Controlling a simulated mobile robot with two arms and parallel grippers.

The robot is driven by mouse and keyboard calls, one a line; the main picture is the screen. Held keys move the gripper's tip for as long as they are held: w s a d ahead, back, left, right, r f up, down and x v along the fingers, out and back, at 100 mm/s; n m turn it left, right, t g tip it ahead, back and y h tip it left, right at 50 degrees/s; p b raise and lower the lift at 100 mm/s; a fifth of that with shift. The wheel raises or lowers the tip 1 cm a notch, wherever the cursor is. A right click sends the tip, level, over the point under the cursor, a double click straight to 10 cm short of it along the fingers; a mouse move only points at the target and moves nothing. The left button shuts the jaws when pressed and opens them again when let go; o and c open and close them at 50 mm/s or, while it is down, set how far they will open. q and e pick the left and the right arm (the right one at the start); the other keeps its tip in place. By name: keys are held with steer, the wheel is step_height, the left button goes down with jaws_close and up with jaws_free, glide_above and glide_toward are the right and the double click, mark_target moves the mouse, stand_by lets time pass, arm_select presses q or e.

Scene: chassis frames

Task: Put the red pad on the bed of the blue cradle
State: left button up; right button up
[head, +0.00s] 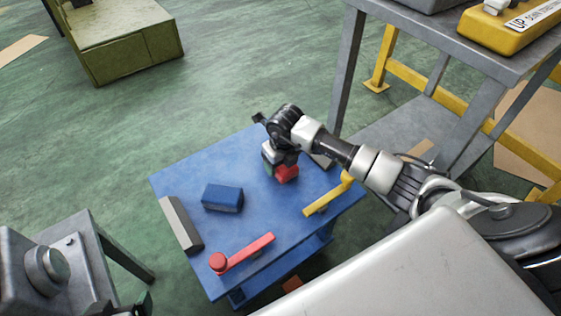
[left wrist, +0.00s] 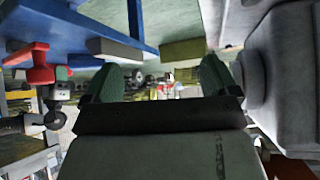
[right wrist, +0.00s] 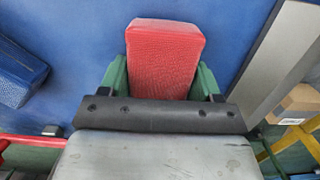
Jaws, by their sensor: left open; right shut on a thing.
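The blue cradle (head: 262,215) looks like a low blue stand with a flat top bed, grey bars on two sides. My right gripper (head: 280,165) is over the far right part of the bed, shut on the red pad (head: 287,173). In the right wrist view the red pad (right wrist: 165,60) sits between the green fingers, above the blue surface (right wrist: 80,30). I cannot tell whether it touches the bed. My left gripper (left wrist: 162,85) is open and empty; only a piece of it shows at the lower edge of the head view (head: 140,305).
A blue block (head: 222,198) lies on the bed, left of the red pad. A red lever (head: 245,253) is at the near edge and a yellow lever (head: 328,196) at the right. A grey bar (head: 181,224) runs along the left. A grey table (head: 440,45) stands behind right.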

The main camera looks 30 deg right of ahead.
steer(key=shift+f, duration=0.1)
steer(key=o, duration=0.9)
